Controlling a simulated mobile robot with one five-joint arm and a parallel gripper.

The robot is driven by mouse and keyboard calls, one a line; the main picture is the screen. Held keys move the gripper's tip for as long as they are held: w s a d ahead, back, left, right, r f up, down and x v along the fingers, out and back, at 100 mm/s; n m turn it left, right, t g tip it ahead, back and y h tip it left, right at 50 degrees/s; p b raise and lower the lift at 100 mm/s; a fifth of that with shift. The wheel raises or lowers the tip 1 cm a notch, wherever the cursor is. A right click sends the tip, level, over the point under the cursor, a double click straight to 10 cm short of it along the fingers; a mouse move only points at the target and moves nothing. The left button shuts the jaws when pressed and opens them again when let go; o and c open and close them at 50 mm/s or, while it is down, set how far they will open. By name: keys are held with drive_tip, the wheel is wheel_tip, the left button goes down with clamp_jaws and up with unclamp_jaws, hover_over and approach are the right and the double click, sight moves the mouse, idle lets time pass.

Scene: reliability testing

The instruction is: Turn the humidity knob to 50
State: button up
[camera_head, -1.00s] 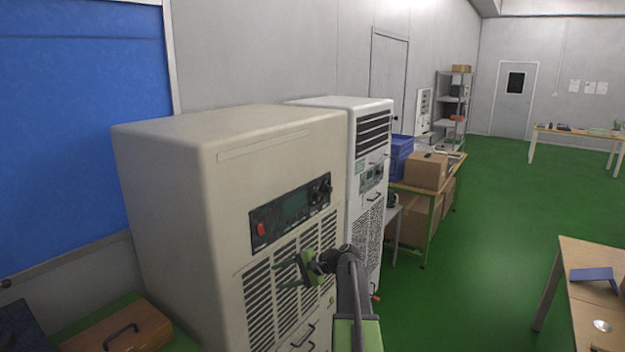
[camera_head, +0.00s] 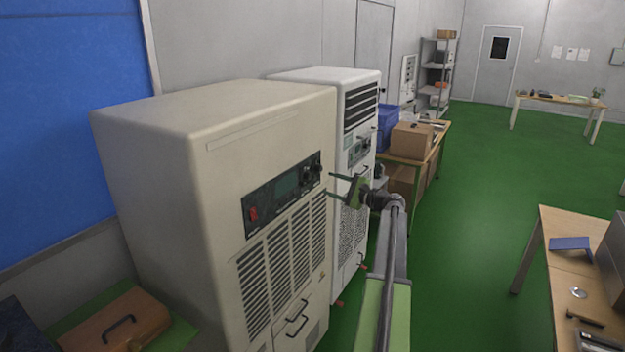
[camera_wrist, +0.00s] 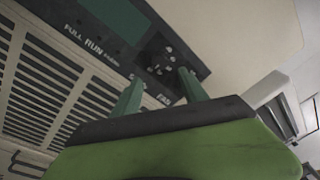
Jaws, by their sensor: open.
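A dark control panel (camera_head: 283,193) with a green display and a red switch is on the front of the near beige cabinet (camera_head: 240,120). Small dark knobs (camera_head: 311,172) sit at its right end; which one is for humidity, and its setting, I cannot read. My gripper (camera_head: 329,185) is open and empty, just right of the panel, with its fingers pointing left. In the wrist view the green fingers (camera_wrist: 160,80) reach toward the panel's end, and dark knobs (camera_wrist: 165,58) show between and beyond the tips. I cannot tell whether they touch.
A second white cabinet (camera_head: 348,100) stands behind the near one. A table with a cardboard box (camera_head: 411,138) and blue crate is beyond it. A wooden table (camera_head: 572,262) is at the right. Green floor (camera_head: 470,220) between is clear.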

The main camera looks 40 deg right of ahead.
sight(310, 177)
drive_tip(key=w, duration=0.5)
drive_tip(key=w+a, duration=0.1)
drive_tip(key=w, duration=0.2)
drive_tip(key=shift+w+a, duration=0.1)
drive_tip(key=shift+w, duration=0.2)
clamp_jaws()
